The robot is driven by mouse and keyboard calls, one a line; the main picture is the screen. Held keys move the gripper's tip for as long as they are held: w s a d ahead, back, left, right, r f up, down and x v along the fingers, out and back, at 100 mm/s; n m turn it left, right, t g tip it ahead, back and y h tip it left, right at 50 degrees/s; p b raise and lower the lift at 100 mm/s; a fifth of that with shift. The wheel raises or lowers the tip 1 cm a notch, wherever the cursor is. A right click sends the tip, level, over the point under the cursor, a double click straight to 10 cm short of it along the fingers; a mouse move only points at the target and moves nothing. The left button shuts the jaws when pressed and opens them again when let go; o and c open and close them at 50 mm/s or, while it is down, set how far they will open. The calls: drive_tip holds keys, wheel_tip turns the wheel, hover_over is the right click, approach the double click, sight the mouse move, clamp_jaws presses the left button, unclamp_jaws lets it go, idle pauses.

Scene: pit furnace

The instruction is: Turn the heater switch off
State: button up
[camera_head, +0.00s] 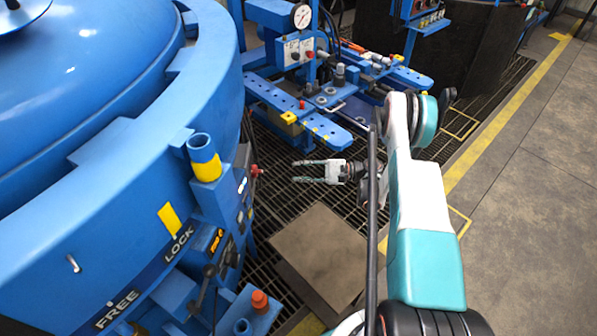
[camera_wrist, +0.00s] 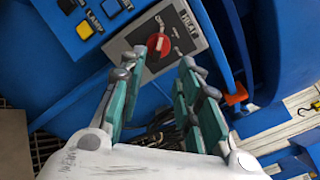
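The heater switch is a red rotary knob (camera_wrist: 158,42) on a grey plate (camera_wrist: 172,62) marked HEAT in the wrist view. In the head view a red knob (camera_head: 256,171) sticks out from the side of the blue furnace and appears to be the same switch. My gripper (camera_head: 296,171) points left at it, with a visible gap between. In the wrist view my gripper (camera_wrist: 161,62) has its two teal fingers spread apart, one on each side of the knob's line. Nothing is between the fingers. The knob's exact setting is hard to read.
The large blue furnace (camera_head: 120,150) fills the left, with LOCK and FREE labels and levers below. A blue panel (camera_wrist: 85,20) with LAMP buttons adjoins the heat plate. A blue machine with a gauge (camera_head: 300,17) stands behind. Grating (camera_head: 285,205) and a brown plate (camera_head: 318,250) lie below.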

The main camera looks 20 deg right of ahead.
sight(257, 171)
drive_tip(key=shift+w+r, duration=0.1)
drive_tip(key=shift+w, duration=0.05)
clamp_jaws()
drive_tip(key=w+r+n+g+p, duration=0.3)
drive_tip(key=w+r+n+p, duration=0.3)
drive_tip(key=n, duration=1.4)
drive_tip(key=shift+h, duration=0.5)
drive_tip(key=b+x, duration=0.1)
drive_tip(key=x, duration=0.2)
drive_tip(key=w+b+x, duration=0.1)
drive_tip(key=b+x, duration=0.1)
drive_tip(key=x, duration=0.1)
drive_tip(key=r+b+x, duration=0.1)
drive_tip(key=x, duration=0.2)
drive_tip(key=shift+w+a+f, duration=0.1)
drive_tip(key=shift+w+a, duration=0.1)
drive_tip(key=shift+w, duration=0.05)
drive_tip(key=shift+s+a+f+b, duration=0.3)
drive_tip(key=shift+s+f+b, duration=0.45)
drive_tip(key=shift+s+f, duration=0.05)
drive_tip(key=shift+s+a+f, duration=0.25)
drive_tip(key=shift+s+f, duration=0.2)
drive_tip(key=shift+s, duration=0.1)
